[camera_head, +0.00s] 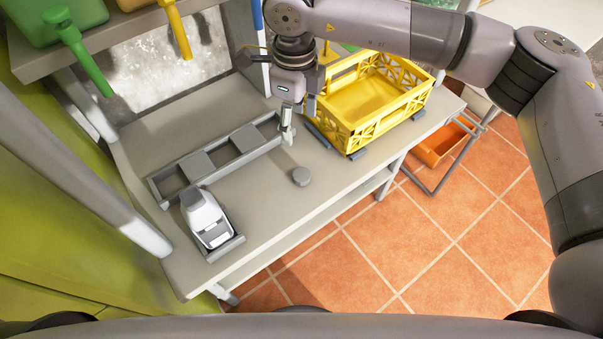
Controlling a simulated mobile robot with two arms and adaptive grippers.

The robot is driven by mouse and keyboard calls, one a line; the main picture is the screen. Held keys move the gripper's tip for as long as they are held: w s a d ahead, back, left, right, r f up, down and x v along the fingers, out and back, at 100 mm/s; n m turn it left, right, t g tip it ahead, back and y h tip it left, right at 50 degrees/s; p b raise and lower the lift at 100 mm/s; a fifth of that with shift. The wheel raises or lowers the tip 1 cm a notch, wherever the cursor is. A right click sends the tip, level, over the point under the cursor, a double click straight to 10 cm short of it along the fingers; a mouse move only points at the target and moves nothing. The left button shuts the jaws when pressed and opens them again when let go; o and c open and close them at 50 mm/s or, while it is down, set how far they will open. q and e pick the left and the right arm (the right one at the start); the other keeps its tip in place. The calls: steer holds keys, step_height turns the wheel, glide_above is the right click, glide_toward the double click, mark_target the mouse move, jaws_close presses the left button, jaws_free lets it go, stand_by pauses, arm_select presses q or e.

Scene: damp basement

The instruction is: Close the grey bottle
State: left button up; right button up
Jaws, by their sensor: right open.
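A pale grey bottle-like container (205,213) with a dark-and-white front sits in a small grey holder (226,248) at the near left of the table. Its top is too small to make out clearly. My right gripper (287,137) points down over the table, above and slightly left of the disc. It is open and appears empty; it is not touching the disc. My left gripper is not in view.
A long grey rack (222,154) with open slots lies behind the container. A yellow crate (378,100) stands at the right of the table (262,210). Green and yellow containers stand on a shelf at upper left. An orange bin (440,143) is below right.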

steer(key=p, duration=0.3)
glide_above(298, 173)
steer(key=f, duration=1.1)
steer(key=shift+w+a+f, duration=0.1)
steer(key=shift+w+f, duration=0.15)
steer(key=shift+w, duration=0.15)
steer(key=shift+s+f, duration=0.1)
steer(key=shift+f, duration=0.2)
steer(key=f+p, duration=0.1)
steer(key=f, duration=0.1)
steer(key=f+p, duration=0.1)
steer(key=shift+s+f, duration=0.35)
steer(key=shift+f, duration=0.45)
steer(key=shift+c, duration=0.5)
steer(key=c, duration=0.7)
